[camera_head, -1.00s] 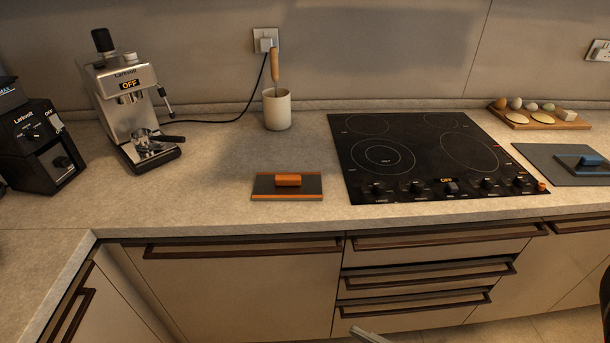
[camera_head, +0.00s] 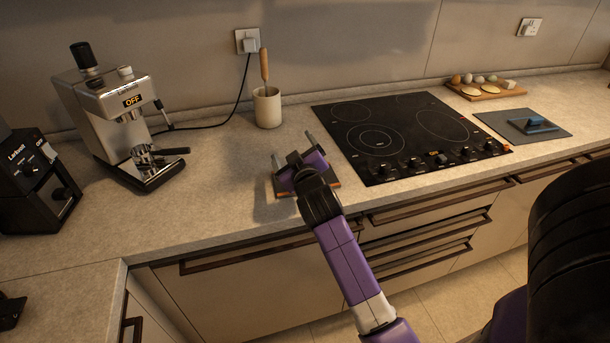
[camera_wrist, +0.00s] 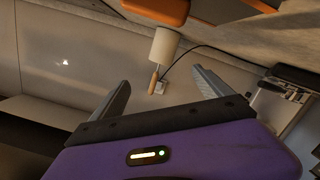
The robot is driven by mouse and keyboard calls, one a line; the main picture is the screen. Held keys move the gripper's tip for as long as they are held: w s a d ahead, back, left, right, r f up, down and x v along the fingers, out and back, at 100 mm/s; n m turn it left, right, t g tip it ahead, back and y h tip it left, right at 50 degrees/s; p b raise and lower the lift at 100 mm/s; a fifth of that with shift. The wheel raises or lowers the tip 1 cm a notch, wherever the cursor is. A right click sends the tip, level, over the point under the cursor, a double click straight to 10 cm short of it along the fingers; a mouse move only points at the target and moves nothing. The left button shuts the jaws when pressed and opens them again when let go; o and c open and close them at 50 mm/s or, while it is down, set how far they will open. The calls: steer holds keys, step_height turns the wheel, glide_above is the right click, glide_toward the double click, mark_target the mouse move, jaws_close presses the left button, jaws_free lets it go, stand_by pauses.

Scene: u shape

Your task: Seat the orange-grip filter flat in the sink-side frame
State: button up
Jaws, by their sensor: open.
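The orange-grip filter (camera_head: 283,188) lies on the counter left of the cooktop, mostly covered by my arm in the head view. Its dark plate edges show around my wrist there. In the wrist view its rounded orange grip (camera_wrist: 155,9) shows at the top edge, cut off by the frame. My gripper (camera_head: 294,150) is open over the filter, fingers pointing toward the back wall. In the wrist view the open fingers (camera_wrist: 160,82) have nothing between them that I can tell is held. I cannot tell the height gap. No sink or sink-side frame is in view.
A blue-grip piece (camera_head: 533,125) lies on a grey mat (camera_head: 490,119) at right. The black cooktop (camera_head: 400,135) is right of my gripper. A cream pot (camera_head: 267,108) stands behind; a coffee machine (camera_head: 115,125) and grinder (camera_head: 35,185) stand left. Bare counter lies between.

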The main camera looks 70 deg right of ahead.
steer(key=s+d+r+m+g+y+p, duration=0.1)
steer(key=s+d+m+g+y, duration=0.1)
steer(key=d+m+g, duration=0.3)
steer(key=s+d+r+m+g+y+p, duration=0.15)
steer(key=d+g, duration=0.25)
steer(key=d, duration=0.4)
steer(key=a+y, duration=0.6)
steer(key=a, duration=0.1)
steer(key=w+a+g+y, duration=0.1)
steer(key=a+y, duration=0.2)
steer(key=a, duration=0.1)
steer(key=shift+a+f+p, duration=0.15)
steer(key=shift+f+p, duration=0.25)
steer(key=shift+a+f+n+y, duration=0.2)
steer(key=shift+n+y, duration=0.05)
steer(key=f, duration=0.3)
steer(key=f+p, duration=0.1)
steer(key=f, duration=0.3)
steer(key=shift+s+d+f+p, duration=0.1)
steer(key=shift+s+f+p, duration=0.1)
steer(key=shift+p, duration=0.1)
steer(key=shift+r, duration=0.1)
steer(key=c, duration=1.7)
steer(key=shift+r, duration=0.1)
